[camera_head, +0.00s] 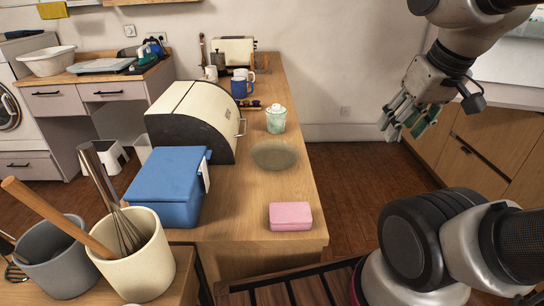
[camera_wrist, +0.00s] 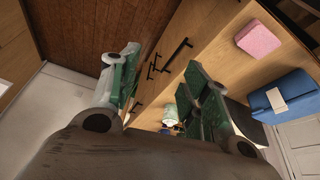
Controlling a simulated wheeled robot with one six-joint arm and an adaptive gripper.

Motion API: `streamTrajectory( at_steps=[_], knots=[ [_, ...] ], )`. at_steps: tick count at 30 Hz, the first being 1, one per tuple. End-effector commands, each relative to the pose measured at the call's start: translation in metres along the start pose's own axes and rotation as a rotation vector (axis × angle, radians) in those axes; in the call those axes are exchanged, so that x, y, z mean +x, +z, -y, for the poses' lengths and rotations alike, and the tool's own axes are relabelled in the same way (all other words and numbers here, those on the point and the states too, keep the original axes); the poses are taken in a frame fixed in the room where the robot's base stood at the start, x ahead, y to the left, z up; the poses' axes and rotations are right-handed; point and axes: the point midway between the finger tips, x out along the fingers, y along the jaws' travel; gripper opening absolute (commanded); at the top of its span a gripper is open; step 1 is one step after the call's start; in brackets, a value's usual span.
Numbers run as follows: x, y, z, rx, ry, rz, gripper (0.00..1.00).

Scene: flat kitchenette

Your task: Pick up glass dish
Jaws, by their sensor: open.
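The glass dish (camera_head: 275,154) is a round, see-through, greenish-brown dish lying flat on the wooden counter. It sits behind the pink box and in front of the lidded jar in the head view. I cannot make it out in the wrist view. My gripper (camera_head: 408,118) hangs in the air to the right of the counter, well apart from the dish. In the wrist view its green-padded fingers (camera_wrist: 160,95) are spread wide with nothing between them.
A pink box (camera_head: 290,216) lies near the counter's front end. A blue box (camera_head: 168,186) and a cream bread bin (camera_head: 195,120) stand left of the dish. A pale green lidded jar (camera_head: 276,120) stands behind it. The wooden counter (camera_head: 262,205) is bare between dish and pink box.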

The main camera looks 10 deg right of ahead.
Motion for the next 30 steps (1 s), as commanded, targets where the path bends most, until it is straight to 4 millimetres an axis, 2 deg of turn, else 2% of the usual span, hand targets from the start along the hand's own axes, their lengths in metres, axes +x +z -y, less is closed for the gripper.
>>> streamTrajectory(
  at_steps=[4, 5, 10, 14, 23, 30],
  knots=[
    [0.000, 0.000, 0.000, 0.000, 0.000, 0.000, 0.47],
    [0.000, 0.000, 0.000, 0.000, 0.000, 0.000, 0.43],
    [0.010, 0.001, -0.001, 0.003, 0.001, 0.049, 0.12],
    [0.031, -0.006, -0.001, 0.010, -0.001, 0.153, 0.11],
    [0.098, -0.059, 0.025, 0.097, -0.106, 0.362, 0.11],
    [0.168, -0.112, 0.057, 0.178, -0.234, 0.447, 0.11]
  ],
)
